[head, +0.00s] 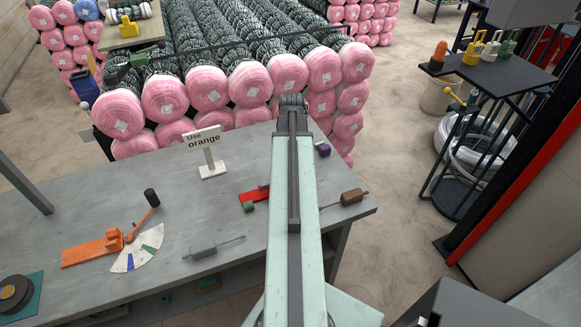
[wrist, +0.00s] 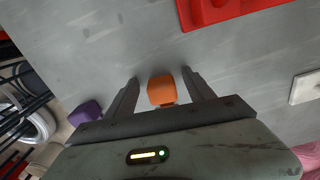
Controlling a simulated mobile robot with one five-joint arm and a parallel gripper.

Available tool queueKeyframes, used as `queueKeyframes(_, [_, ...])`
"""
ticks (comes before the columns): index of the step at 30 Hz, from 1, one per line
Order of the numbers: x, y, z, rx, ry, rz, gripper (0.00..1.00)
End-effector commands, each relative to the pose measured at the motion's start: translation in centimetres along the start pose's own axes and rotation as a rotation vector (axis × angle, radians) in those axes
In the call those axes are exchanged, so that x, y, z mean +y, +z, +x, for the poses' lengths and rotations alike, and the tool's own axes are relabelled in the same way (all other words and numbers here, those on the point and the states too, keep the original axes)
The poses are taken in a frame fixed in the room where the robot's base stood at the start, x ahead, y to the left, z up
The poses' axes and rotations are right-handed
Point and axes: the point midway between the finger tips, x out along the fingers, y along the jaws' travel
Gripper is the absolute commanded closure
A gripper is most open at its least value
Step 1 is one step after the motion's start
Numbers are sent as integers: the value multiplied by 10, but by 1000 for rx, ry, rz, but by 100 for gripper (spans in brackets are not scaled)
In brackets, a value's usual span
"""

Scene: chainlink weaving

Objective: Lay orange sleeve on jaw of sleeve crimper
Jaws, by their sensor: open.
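The orange sleeve (wrist: 162,90) is a small rounded block on the grey bench in the wrist view. My gripper (wrist: 160,74) is open, with one finger on each side of the sleeve and a gap to each. In the head view my arm hides the sleeve and the gripper. A red fixture (head: 257,194) lies left of my arm and also shows at the top of the wrist view (wrist: 225,8). An orange hand tool (head: 93,249) with a black-knobbed lever stands at bench left. I cannot tell which is the sleeve crimper.
A purple block (head: 324,149) and a green block (head: 248,207) lie near my arm. A "Use orange" sign (head: 205,145), a grey tool (head: 203,250) and a brown tool (head: 353,196) stand on the bench (head: 110,205). Pink-ended rolls (head: 164,98) stand behind it.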

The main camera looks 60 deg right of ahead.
Motion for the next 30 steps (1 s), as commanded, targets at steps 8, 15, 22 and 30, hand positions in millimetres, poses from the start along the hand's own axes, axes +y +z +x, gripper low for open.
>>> queueKeyframes(8, [0, 0, -2, 0, 0, 1, 77])
queueKeyframes(15, [1, 0, -2, 0, 0, 1, 100])
queueKeyframes(22, [1, 0, -13, 0, 0, 1, 100])
queueKeyframes(30, [1, 0, -65, 0, 0, 2, 100])
